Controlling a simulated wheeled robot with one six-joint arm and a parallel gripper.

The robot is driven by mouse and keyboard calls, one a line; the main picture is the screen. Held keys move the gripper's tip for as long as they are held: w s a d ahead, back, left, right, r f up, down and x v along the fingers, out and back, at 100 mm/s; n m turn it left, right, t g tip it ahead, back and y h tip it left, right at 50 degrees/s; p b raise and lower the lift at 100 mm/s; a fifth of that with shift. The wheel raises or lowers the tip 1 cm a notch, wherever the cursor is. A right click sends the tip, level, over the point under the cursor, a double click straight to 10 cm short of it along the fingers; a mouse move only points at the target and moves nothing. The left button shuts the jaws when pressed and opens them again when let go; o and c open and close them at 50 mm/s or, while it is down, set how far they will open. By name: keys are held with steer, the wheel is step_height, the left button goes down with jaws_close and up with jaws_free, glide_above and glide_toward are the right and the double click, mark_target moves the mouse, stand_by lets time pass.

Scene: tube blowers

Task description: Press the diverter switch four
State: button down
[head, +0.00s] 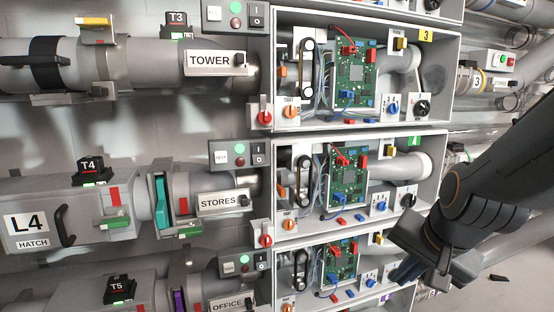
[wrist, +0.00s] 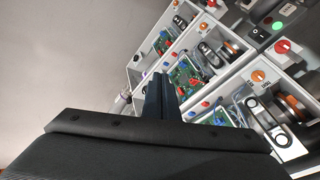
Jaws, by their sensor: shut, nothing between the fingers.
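The row marked T4 (head: 91,166) runs across the middle of the head view, with the L4 hatch (head: 28,226) and the STORES plate (head: 217,200). I see no readable diverter label, so I cannot tell which control is diverter switch four. My gripper (head: 402,276) is shut and empty at the lower right, in front of the lowest open cabinet. Its fingers (wrist: 160,97) also show shut in the wrist view.
Open cabinets with circuit boards (head: 355,75) and knobs stand in a column. Red rotary switches (head: 265,117) sit at their left edges. Row T3 (head: 177,18) is above and row T5 (head: 120,285) below. Pipes (head: 490,105) line the right. Cabinets fill the upper right of the wrist view.

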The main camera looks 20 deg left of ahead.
steer(key=s+d+f+n+g, duration=0.1)
steer(key=s+d+f+g, duration=0.2)
steer(key=s+d, duration=0.3)
steer(key=s+d+f+n+g+h, duration=0.1)
steer(key=s+d+f+n+g, duration=0.1)
steer(key=s+d+f, duration=0.2)
steer(key=s+d, duration=0.3)
steer(key=d, duration=0.2)
steer(key=shift+d+f+g+h, duration=0.2)
steer(key=shift+d+g+h, duration=0.1)
steer(key=shift+d+g, duration=0.1)
steer(key=shift+a, duration=0.15)
